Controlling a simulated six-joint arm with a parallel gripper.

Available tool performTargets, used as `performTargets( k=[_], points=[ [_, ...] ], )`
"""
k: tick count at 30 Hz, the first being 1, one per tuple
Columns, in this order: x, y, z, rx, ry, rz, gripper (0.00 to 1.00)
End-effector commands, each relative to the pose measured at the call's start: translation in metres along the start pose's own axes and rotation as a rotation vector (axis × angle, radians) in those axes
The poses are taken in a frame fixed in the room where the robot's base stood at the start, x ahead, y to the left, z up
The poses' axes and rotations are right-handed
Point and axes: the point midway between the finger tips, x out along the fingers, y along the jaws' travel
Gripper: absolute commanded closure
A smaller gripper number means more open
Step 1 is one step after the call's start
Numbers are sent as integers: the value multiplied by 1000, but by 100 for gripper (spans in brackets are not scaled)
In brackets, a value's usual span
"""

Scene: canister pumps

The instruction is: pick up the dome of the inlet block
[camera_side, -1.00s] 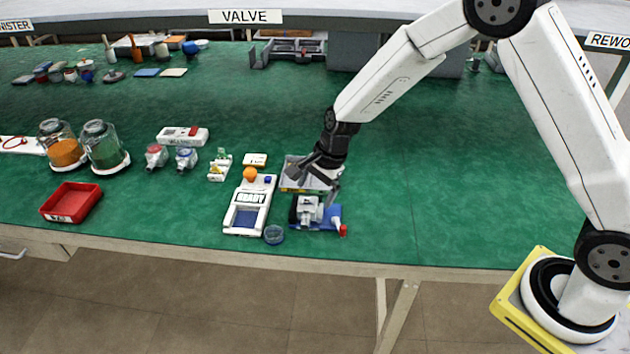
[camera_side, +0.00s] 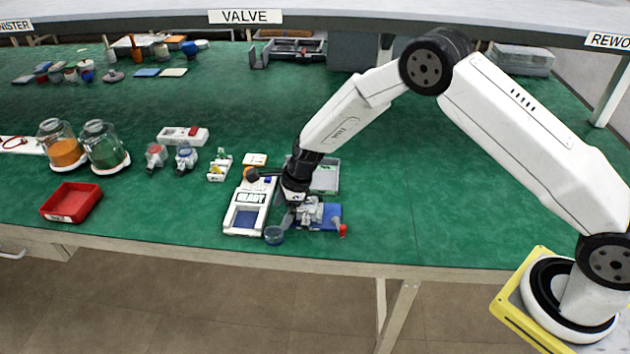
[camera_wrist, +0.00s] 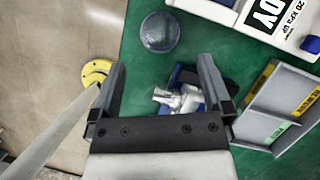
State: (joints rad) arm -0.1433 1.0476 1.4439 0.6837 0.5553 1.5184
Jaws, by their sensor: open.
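A clear, bluish round dome (camera_side: 274,235) lies on the green mat near the table's front edge. In the wrist view the dome (camera_wrist: 160,32) lies ahead of my fingertips, roughly in line with the gap between them. My gripper (camera_side: 290,214) is open and low, just right of and behind the dome, with nothing between its fingers (camera_wrist: 161,65). A grey metal block (camera_side: 311,212) sits on a blue fixture (camera_side: 333,215) with a red knob, right of my gripper. In the wrist view the block (camera_wrist: 180,100) is partly hidden by my fingers.
A white instrument (camera_side: 245,220) with a label stands left of the gripper. A grey sectioned tray (camera_side: 326,177) is behind the fixture. A red bin (camera_side: 71,203) and two jars are further left. The mat is clear to the right.

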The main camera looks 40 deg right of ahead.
Motion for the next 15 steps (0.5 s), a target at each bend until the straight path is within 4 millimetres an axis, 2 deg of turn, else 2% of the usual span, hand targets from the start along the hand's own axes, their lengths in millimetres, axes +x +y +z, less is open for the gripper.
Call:
performTargets(
  k=[4, 15],
  points=[
    [10, 0, 0, -1, 1, 1, 0],
    [17, 0, 0, -1, 1, 1, 0]
  ],
)
